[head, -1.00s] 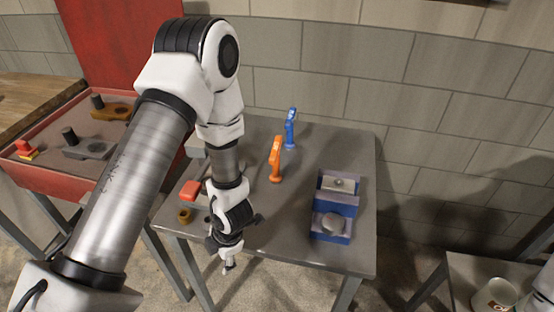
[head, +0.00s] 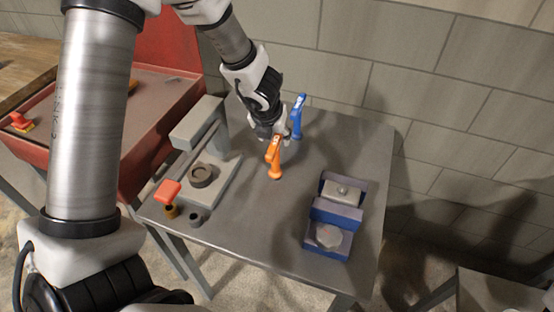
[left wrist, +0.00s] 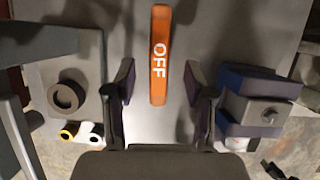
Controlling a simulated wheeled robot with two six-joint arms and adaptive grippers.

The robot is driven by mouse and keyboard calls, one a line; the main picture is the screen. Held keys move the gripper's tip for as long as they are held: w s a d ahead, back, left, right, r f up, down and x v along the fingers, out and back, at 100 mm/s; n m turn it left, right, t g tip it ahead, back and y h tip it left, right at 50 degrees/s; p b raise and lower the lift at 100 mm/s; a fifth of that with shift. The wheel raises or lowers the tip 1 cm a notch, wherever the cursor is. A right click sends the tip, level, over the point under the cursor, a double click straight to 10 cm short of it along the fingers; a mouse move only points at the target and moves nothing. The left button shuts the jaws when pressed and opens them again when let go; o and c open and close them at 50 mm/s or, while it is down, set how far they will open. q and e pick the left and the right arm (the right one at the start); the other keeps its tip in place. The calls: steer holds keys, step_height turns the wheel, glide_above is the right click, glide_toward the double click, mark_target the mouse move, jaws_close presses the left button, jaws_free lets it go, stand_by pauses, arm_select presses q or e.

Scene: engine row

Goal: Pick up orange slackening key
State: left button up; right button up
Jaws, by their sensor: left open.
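In the left wrist view the orange key (left wrist: 160,55) shows the word "OFF" and lies between and ahead of the two fingers. In the left wrist view the left gripper (left wrist: 160,90) is open, with a gap on both sides of the key. My right gripper is not in view.
A grey press-like fixture (head: 215,165) with a red knob (head: 167,192) stands left of the key. A blue and grey block device (head: 335,215) stands to the right. A red tray (head: 150,115) is beyond the table's left edge. The middle front of the table is clear.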

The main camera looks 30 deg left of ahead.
mark_target(275, 141)
arm_select(q)
steer(key=x, duration=0.4)
steer(key=shift+w+f+b, duration=0.15)
steer(key=shift+b, duration=0.25)
steer(key=shift+s, duration=0.25)
jaws_close()
steer(key=shift+r, duration=0.25)
